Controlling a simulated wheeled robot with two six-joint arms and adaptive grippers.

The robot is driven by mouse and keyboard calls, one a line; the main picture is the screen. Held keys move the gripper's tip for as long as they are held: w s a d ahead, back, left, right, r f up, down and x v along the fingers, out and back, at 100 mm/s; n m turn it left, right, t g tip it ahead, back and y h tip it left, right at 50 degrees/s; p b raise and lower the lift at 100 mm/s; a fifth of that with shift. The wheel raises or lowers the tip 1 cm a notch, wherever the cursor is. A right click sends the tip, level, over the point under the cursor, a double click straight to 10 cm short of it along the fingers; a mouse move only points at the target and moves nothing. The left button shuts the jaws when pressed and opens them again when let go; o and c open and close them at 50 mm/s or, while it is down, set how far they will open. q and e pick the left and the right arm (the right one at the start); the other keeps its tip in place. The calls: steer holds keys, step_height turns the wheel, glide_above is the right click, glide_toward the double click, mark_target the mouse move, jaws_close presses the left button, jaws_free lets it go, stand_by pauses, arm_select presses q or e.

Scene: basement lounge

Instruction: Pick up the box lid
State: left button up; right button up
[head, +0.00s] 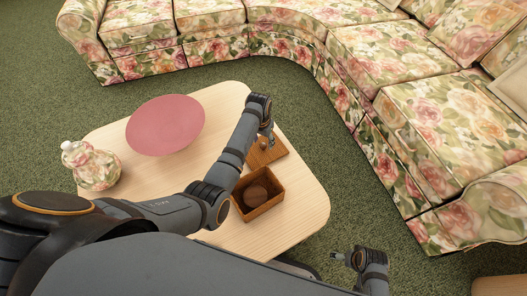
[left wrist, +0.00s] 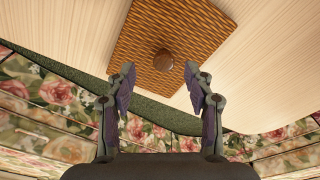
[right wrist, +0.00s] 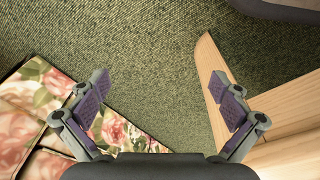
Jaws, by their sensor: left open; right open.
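The box lid (head: 268,155) is a flat brown woven square with a round knob. It lies on the light wooden table behind the open box (head: 277,196), which holds a dark round thing (head: 256,195). My left gripper (head: 265,138) is over the lid's far part. In the left wrist view the lid (left wrist: 187,32) and its knob (left wrist: 163,60) are just beyond the open, empty fingers (left wrist: 163,85). My right gripper (head: 342,256) is open and empty over the carpet, off the table's right side; its fingers also show in the right wrist view (right wrist: 165,88).
A pink round disc (head: 165,125) and a floral lidded jar (head: 95,168) are on the left of the table (head: 225,98). A floral sofa (head: 350,60) curves around the back and right. Green carpet (head: 335,195) lies between table and sofa.

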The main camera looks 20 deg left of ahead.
mark_target(263, 145)
arm_select(q)
steer(key=shift+f, duration=0.1)
steer(key=shift+w+f, duration=0.1)
steer(key=shift+f, duration=0.15)
steer(key=f+b, duration=0.1)
steer(key=f, duration=0.1)
steer(key=w+f+b, duration=0.1)
steer(key=f+b, duration=0.1)
steer(key=shift+w+a+f, duration=0.1)
steer(key=shift+a+f, duration=0.1)
steer(key=shift+f, duration=0.15)
arm_select(e)
step_height(263, 145, up, 10)
steer(key=a, duration=0.2)
steer(key=shift+w+f, duration=0.15)
steer(key=shift+w, duration=0.15)
arm_select(q)
steer(key=shift+c, duration=0.3)
arm_select(e)
steer(key=shift+a, duration=0.1)
arm_select(q)
jaws_close()
